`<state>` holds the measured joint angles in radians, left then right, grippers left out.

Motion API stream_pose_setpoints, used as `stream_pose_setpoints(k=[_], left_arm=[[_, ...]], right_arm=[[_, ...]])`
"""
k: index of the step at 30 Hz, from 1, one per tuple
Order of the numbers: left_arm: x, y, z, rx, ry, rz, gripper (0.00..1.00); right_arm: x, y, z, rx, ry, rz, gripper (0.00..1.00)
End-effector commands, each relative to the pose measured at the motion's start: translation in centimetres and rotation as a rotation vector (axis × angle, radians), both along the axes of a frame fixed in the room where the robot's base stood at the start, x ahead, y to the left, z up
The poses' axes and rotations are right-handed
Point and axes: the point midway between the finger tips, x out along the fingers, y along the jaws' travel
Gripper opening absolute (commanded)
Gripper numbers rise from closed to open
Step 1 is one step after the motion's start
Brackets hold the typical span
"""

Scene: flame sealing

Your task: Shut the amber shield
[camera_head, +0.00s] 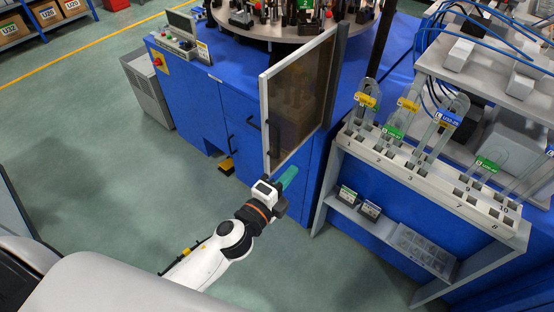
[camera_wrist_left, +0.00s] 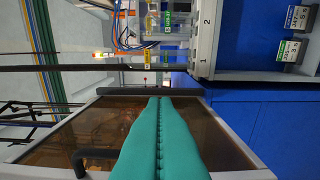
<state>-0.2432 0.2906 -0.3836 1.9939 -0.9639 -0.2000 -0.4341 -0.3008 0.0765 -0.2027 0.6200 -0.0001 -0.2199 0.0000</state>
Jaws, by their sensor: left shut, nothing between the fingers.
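The amber shield (camera_head: 303,95) is a tinted brown panel in a pale frame. It stands open, swung out from the blue machine on its right-hand post. Its dark handle (camera_head: 267,137) is on the outer, left side. My left gripper (camera_head: 289,175) has green fingers, closed together and empty, at the shield's lower edge. I cannot tell whether they touch it. In the left wrist view the shield (camera_wrist_left: 75,130) lies behind the shut fingers (camera_wrist_left: 160,100), which cover its middle. The handle (camera_wrist_left: 97,154) shows left of them. My right gripper is not in view.
The blue machine (camera_head: 190,85) carries a round turntable (camera_head: 270,27) with tools and glass. A rack (camera_head: 430,170) with numbered slots and glass U-tubes stands to the right, near the shield's post. A yellow-black pedal (camera_head: 226,166) is on the floor. Floor to the left is clear.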

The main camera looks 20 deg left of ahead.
Motion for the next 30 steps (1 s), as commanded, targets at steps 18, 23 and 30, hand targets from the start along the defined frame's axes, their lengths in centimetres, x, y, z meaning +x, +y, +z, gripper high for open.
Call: stream_pose_setpoints(k=[18,23,30], left_arm=[[2.0,3.5,-0.1,-0.001,0.0,0.0,0.0],[2.0,3.6,-0.1,0.0,0.0,-0.005,0.0],[2.3,4.8,-0.5,0.008,-0.004,-0.089,0.0]], right_arm=[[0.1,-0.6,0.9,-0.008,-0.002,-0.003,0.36],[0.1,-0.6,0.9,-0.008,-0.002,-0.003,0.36],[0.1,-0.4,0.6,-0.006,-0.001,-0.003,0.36]])
